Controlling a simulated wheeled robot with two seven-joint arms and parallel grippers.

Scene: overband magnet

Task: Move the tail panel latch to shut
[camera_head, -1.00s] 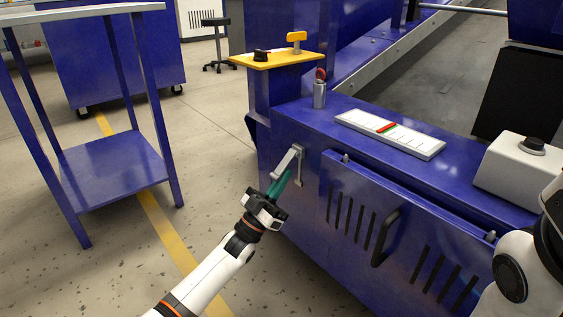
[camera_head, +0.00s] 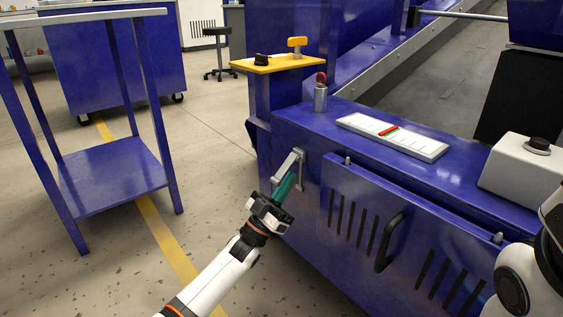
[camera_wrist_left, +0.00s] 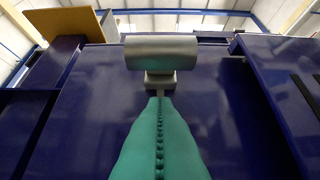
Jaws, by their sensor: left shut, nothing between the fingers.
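The tail panel latch (camera_head: 291,165) is a grey metal lever on the blue machine face, left of the vented panel (camera_head: 385,225). It also shows in the left wrist view as a grey bar on a small block (camera_wrist_left: 161,52). My left gripper (camera_head: 286,185) has green fingers, shut with nothing between them. Its fingertips are at the latch, just below the bar in the wrist view; I cannot tell whether they touch it. Part of the latch is hidden behind the fingers. My right gripper is not in view; only a piece of my right arm shows at the right edge.
The vented panel has a black handle (camera_head: 388,242). On the machine are a white strip (camera_head: 415,144) with a red and green marker, a grey post (camera_head: 320,97) and a yellow shelf (camera_head: 280,64). A blue cart (camera_head: 112,175) stands left; floor between is clear.

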